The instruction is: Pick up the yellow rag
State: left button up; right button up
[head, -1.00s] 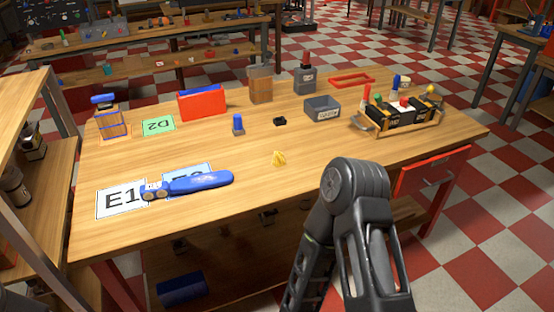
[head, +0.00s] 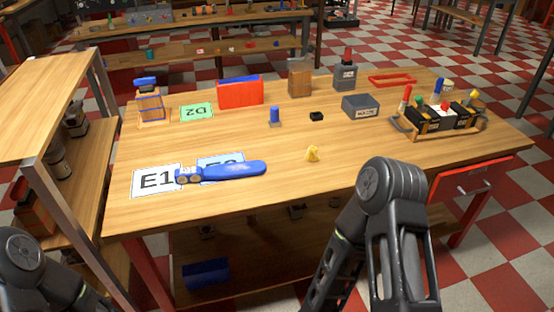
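The yellow rag (head: 312,153) is a small crumpled piece lying on the wooden workbench (head: 290,190), close to its front edge and right of the blue tool (head: 225,173). Nothing touches it or covers it. My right arm comes up from the bottom, right of the rag, with a bent joint in front of the bench. My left arm shows only at the bottom left corner. Neither gripper's fingers are in view.
A grey bin (head: 362,106), a red bin (head: 240,94), a blue-topped piece (head: 274,116) and a small black part (head: 316,116) stand farther back. A wooden caddy (head: 440,122) is at right. A shelf unit (head: 50,90) stands at left. The bench around the rag is clear.

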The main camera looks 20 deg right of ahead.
aim_at(313, 155)
jog(key=l+u, duration=0.1)
jog(key=u, duration=0.35)
jog(key=l+u, duration=0.15)
jog(key=u, duration=0.3)
jog(key=l+u, duration=0.1)
jog(key=u, duration=0.35)
jog(key=k+l+u, duration=0.35)
jog(key=l, duration=0.3)
jog(key=k+l+u, duration=0.75)
jog(key=k+l, duration=0.4)
jog(key=k, duration=0.2)
jog(key=k+l, duration=0.25)
jog(key=k, duration=0.2)
